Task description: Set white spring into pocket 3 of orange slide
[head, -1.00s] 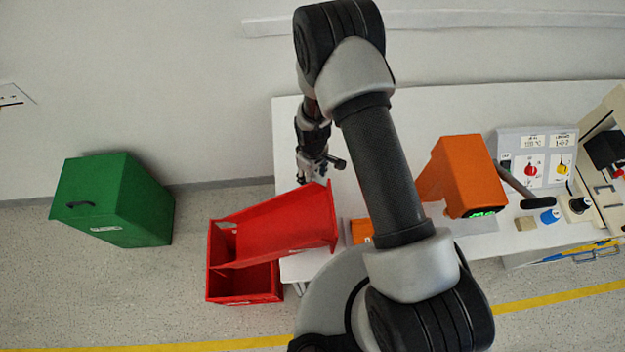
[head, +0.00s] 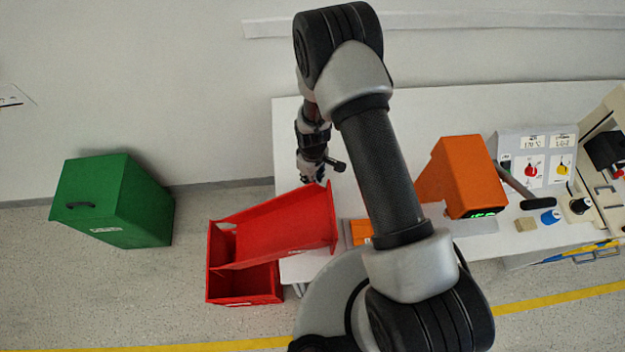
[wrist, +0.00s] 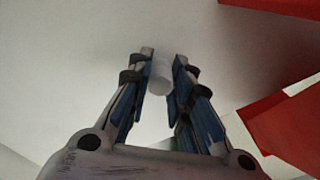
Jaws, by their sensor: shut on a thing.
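My gripper (wrist: 161,82) is shut on the white spring (wrist: 161,75), which shows as a small pale cylinder between the blue finger pads in the wrist view. In the head view my gripper (head: 318,178) is over the left part of the white table, behind the red chute; its fingertips and the spring are too small to make out there. A flat orange piece (head: 360,231), perhaps the orange slide, lies near the table's front edge, partly hidden by my arm. Its pockets cannot be made out.
A red chute (head: 285,228) slopes at the table's left end above a red bin (head: 243,283). It shows at right in the wrist view (wrist: 285,125). An orange machine (head: 467,175) with a green display and a switch panel (head: 537,158) stand right. A green box (head: 115,200) is far left.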

